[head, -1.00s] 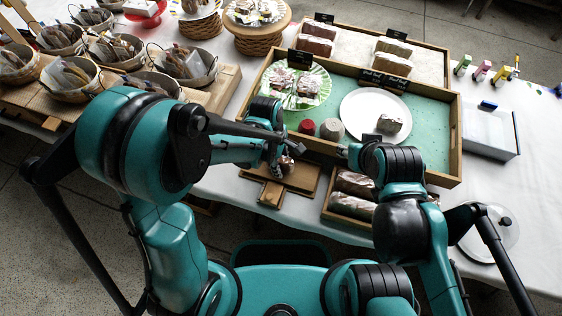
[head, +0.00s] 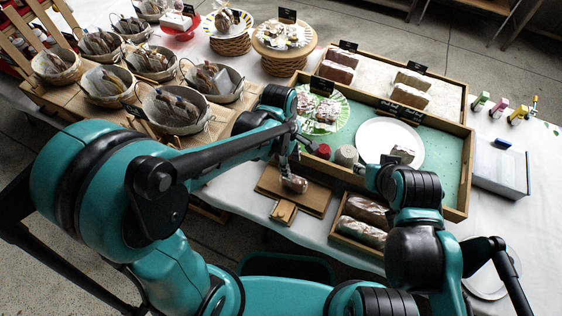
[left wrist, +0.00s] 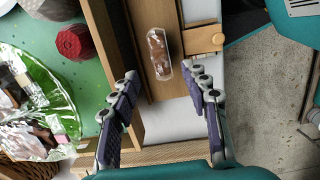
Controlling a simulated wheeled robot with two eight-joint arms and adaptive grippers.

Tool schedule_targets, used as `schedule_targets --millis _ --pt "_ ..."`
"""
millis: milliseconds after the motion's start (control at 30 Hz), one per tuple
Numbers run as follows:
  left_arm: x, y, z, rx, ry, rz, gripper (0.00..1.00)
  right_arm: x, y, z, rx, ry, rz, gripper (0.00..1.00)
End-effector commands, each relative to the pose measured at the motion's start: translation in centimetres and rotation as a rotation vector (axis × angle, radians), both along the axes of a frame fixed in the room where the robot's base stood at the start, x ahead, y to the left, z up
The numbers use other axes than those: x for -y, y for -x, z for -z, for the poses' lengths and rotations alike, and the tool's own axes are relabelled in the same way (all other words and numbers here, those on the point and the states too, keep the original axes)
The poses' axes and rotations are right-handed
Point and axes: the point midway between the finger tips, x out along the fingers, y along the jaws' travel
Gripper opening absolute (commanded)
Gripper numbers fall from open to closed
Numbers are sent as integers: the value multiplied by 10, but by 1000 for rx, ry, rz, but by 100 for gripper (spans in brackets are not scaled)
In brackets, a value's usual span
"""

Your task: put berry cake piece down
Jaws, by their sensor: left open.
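A small wrapped cake piece, brown and reddish, which looks like the berry cake piece (head: 294,183), lies on the wooden board at the table's front. In the left wrist view the piece (left wrist: 159,53) lies flat on the board, just beyond the fingertips. My left gripper (head: 291,160) is above and behind it. In the left wrist view my left gripper (left wrist: 167,84) has its fingers spread, with nothing between them and apart from the piece. My right gripper (head: 363,170) is near the tray's front edge, mostly hidden by its own arm, so its jaws cannot be read.
The wooden board (head: 320,198) sits left of a small crate (head: 340,229) of wrapped loaves. Behind is a green-lined tray (head: 440,150) with a white plate (head: 376,135), a green leaf plate (head: 341,112), a red jar (head: 323,151) and a grey jar (head: 346,155). Baskets stand left.

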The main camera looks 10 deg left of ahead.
Motion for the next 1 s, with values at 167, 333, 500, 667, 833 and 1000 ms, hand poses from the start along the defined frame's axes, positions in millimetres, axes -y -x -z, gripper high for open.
schedule_targets --millis 167,333,500,667,833,1000 --pt "-4 0 -5 16 2 20 46 0 0 0 0 0 0 40" --pt "-35 5 -34 157 -1 204 46 0 0 0 0 0 0 40" --pt "-83 20 -71 386 -82 531 46 0 0 0 0 0 0 40" --pt "-124 38 -92 555 -239 842 46 0 0 0 0 0 0 40" --pt "-151 52 -102 643 -402 1080 46 0 0 0 0 0 0 40" --pt "-160 58 -105 665 -479 1182 46 0 0 0 0 0 0 40"
